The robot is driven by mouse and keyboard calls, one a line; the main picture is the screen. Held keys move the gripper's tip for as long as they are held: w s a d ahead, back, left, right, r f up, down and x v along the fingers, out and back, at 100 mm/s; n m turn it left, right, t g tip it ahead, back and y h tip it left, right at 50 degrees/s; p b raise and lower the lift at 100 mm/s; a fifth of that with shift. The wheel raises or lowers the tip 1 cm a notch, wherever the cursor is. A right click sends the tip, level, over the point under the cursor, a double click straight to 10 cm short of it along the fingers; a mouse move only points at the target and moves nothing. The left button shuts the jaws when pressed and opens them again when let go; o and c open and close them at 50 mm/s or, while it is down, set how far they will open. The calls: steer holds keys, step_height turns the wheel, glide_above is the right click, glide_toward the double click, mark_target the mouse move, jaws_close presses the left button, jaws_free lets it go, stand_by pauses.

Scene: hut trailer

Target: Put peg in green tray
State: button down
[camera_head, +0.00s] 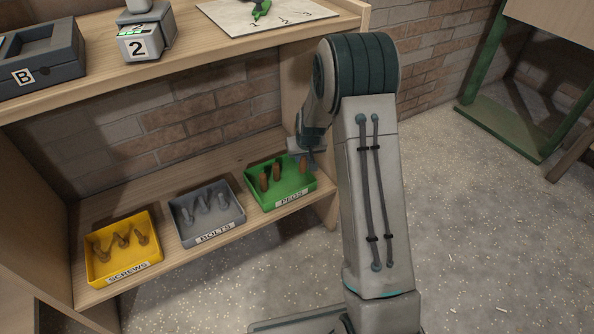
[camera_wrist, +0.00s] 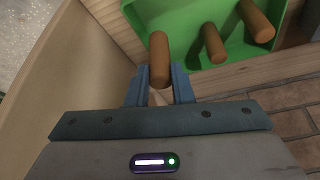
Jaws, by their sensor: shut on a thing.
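The green tray labelled PEGS (camera_head: 289,201) sits at the right end of the lower wooden shelf; its green wall also shows in the wrist view (camera_wrist: 136,17). My gripper (camera_head: 306,155) is over the tray's right back part. In the wrist view my gripper (camera_wrist: 158,88) is shut on a brown wooden peg (camera_wrist: 159,58), which stands out between the fingers over the tray's corner. I cannot tell whether this peg touches the tray floor. Two other brown pegs, one (camera_wrist: 214,44) and another (camera_wrist: 257,20), stand inside the tray.
A grey BOLTS tray (camera_head: 213,229) and a yellow SCREWS tray (camera_head: 124,263) stand to the left on the same shelf. The shelf's side panel (camera_wrist: 75,60) is close beside my gripper, and a brick wall (camera_head: 170,135) is behind. A grey box marked B (camera_head: 45,70) is on the upper shelf.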

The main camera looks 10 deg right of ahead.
steer(key=shift+w+a+f+b, duration=0.25)
steer(key=shift+f+b, duration=0.2)
steer(key=shift+f, duration=0.4)
steer(key=shift+w+a+f+b, duration=0.2)
steer(key=shift+f+b, duration=0.2)
steer(key=shift+f, duration=0.5)
steer(key=shift+w+a+f+b, duration=0.25)
steer(key=shift+f+b, duration=0.2)
steer(key=shift+f, duration=0.4)
steer(key=shift+f, duration=0.2)
steer(key=c, duration=1.3)
jaws_free()
steer(key=shift+r, duration=0.15)
